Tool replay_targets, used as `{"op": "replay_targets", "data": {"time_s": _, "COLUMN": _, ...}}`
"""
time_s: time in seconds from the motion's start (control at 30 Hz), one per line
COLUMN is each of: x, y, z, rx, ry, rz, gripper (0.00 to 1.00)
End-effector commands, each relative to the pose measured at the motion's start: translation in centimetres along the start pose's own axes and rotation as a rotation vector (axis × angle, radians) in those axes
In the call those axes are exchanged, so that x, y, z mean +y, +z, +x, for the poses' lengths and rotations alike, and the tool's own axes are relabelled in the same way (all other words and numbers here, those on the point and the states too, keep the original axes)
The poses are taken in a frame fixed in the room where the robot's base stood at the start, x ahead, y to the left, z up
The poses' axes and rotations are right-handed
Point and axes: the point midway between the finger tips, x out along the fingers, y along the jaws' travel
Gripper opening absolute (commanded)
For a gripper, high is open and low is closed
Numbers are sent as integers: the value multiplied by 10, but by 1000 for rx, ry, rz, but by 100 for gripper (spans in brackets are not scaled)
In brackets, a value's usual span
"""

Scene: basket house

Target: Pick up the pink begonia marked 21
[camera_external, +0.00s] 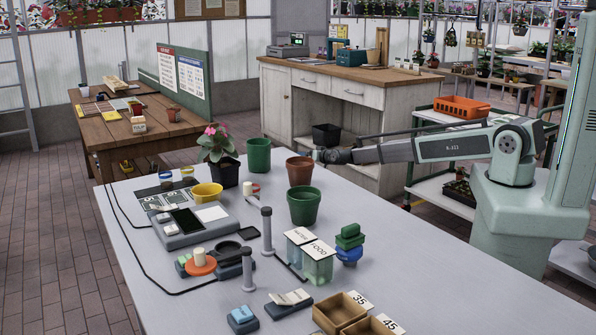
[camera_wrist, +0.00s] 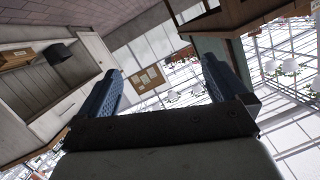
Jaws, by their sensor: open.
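A pink-flowered plant (camera_external: 217,143) with green leaves stands in a black pot (camera_external: 225,173) at the far left part of the grey table. No number 21 can be read on it. My arm reaches in from the right, and its end (camera_external: 333,156) is above the table's far right side, behind the terracotta pot, to the right of the plant and apart from it. In the wrist view my gripper (camera_wrist: 163,80) has its two blue fingers wide apart with nothing between them. The wrist camera looks toward the room's walls and roof, and the plant does not show there.
A green pot (camera_external: 258,154), a terracotta pot (camera_external: 299,171) and another green pot (camera_external: 304,206) stand between the plant and my arm. A yellow bowl (camera_external: 207,194) and a scale (camera_external: 190,226) sit before the plant. The grey table's (camera_external: 400,240) right side is clear.

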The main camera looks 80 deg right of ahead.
Motion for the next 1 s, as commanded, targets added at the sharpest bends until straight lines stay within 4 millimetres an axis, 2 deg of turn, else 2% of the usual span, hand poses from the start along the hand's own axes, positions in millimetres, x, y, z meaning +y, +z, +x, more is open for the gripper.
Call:
{"op": "replay_targets", "data": {"time_s": 0.03, "x": 12, "y": -34, "z": 15, "rx": 67, "ry": 12, "rz": 11, "gripper": 100}}
{"op": "replay_targets", "data": {"time_s": 0.1, "x": 24, "y": -70, "z": 24, "rx": 143, "ry": 24, "rz": 20, "gripper": 100}}
{"op": "replay_targets", "data": {"time_s": 0.2, "x": 35, "y": -112, "z": 33, "rx": 221, "ry": 36, "rz": 16, "gripper": 100}}
{"op": "replay_targets", "data": {"time_s": 0.37, "x": 40, "y": -160, "z": 44, "rx": 297, "ry": 47, "rz": -15, "gripper": 100}}
{"op": "replay_targets", "data": {"time_s": 0.53, "x": 26, "y": -193, "z": 56, "rx": 315, "ry": 45, "rz": -90, "gripper": 100}}
{"op": "replay_targets", "data": {"time_s": 0.67, "x": -5, "y": -205, "z": 66, "rx": 280, "ry": 26, "rz": -194, "gripper": 100}}
{"op": "replay_targets", "data": {"time_s": 0.77, "x": -39, "y": -203, "z": 73, "rx": 224, "ry": -2, "rz": -300, "gripper": 100}}
{"op": "replay_targets", "data": {"time_s": 0.87, "x": -79, "y": -195, "z": 78, "rx": 153, "ry": -42, "rz": -422, "gripper": 100}}
{"op": "replay_targets", "data": {"time_s": 0.97, "x": -126, "y": -181, "z": 79, "rx": 73, "ry": -98, "rz": -566, "gripper": 100}}
{"op": "replay_targets", "data": {"time_s": 1.0, "x": -148, "y": -174, "z": 78, "rx": 37, "ry": -127, "rz": -631, "gripper": 100}}
